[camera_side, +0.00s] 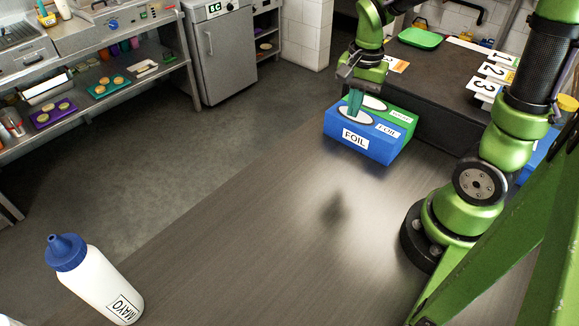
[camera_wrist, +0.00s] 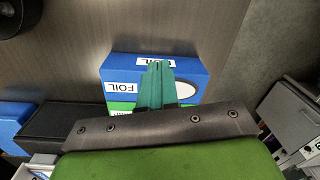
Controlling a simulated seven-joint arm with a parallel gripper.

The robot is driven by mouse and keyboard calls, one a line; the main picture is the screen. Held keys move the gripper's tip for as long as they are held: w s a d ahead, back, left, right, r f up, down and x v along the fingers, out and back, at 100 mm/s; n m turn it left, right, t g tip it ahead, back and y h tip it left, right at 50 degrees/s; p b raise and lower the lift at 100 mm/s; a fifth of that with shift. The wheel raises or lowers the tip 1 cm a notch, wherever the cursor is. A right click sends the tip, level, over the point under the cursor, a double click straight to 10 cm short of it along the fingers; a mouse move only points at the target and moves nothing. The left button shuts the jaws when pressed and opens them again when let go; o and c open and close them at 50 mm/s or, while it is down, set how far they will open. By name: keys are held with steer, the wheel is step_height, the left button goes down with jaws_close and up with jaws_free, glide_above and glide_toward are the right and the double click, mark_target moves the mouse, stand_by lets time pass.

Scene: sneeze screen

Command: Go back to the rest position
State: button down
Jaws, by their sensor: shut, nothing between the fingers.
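My gripper (camera_side: 355,103) is at the upper middle of the side view, its teal fingers pointing down over a blue and green box (camera_side: 369,148) labelled FOIL. The fingers are together and empty. In the wrist view the gripper (camera_wrist: 157,66) overlaps the same box (camera_wrist: 190,72), hiding part of its top. I cannot tell whether the fingertips touch the box or hang above it.
A white MAYO bottle (camera_side: 100,280) with a blue cap stands at the lower left. A dark unit with number cards (camera_side: 487,90) and a green tray (camera_side: 420,38) is behind the box. The brown counter's middle (camera_side: 270,220) is clear. Steel shelves (camera_side: 110,70) stand at the far left.

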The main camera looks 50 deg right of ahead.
steer(key=s+a+r+n+t+y, duration=0.1)
steer(key=s+a+r+n+t, duration=0.1)
steer(key=a+r+n, duration=0.3)
steer(key=s+a+r+n+t, duration=0.3)
steer(key=a+r+n+t, duration=0.1)
steer(key=a+r+n, duration=0.1)
steer(key=shift+a+r+n+t+y, duration=0.3)
steer(key=shift+a+r+n+y, duration=0.1)
steer(key=shift+a+r, duration=0.1)
steer(key=shift+s, duration=0.1)
stand_by(0.6)
